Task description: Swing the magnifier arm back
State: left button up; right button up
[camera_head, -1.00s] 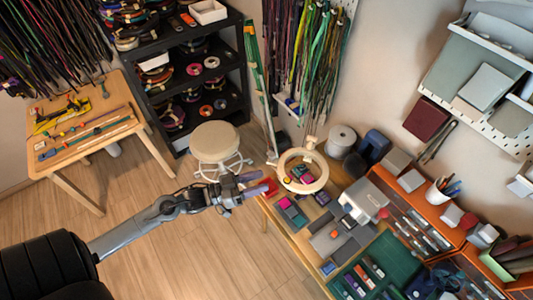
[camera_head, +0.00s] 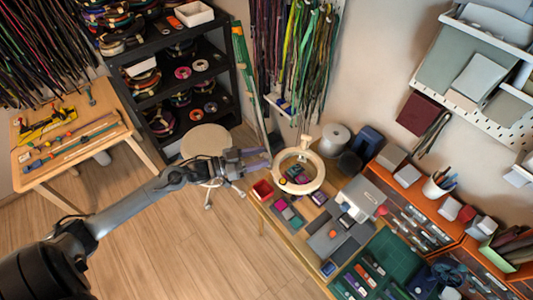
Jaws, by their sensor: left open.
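The magnifier is a cream ring (camera_head: 320,178) on an arm, over the far left corner of the workbench in the head view. Its short upper bracket (camera_head: 305,143) rises from the ring towards the wall side. Small colored items show through the ring. My left gripper (camera_head: 267,158) is open and empty, just left of the ring, with its fingers pointing right towards it. The fingertips look close to the rim; I cannot tell whether they touch. My right gripper is out of view.
A red box (camera_head: 263,190) sits on the bench edge below my gripper. A grey spool (camera_head: 334,140) and a dark blue item (camera_head: 367,141) stand behind the ring. Hanging cords (camera_head: 300,60) are at the back. A round stool (camera_head: 205,141) stands behind my left arm.

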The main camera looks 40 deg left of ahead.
aim_at(267, 155)
pick_arm(q)
jog(key=shift+x, duration=1.5)
grip_shut()
jog(key=shift+r, duration=0.1)
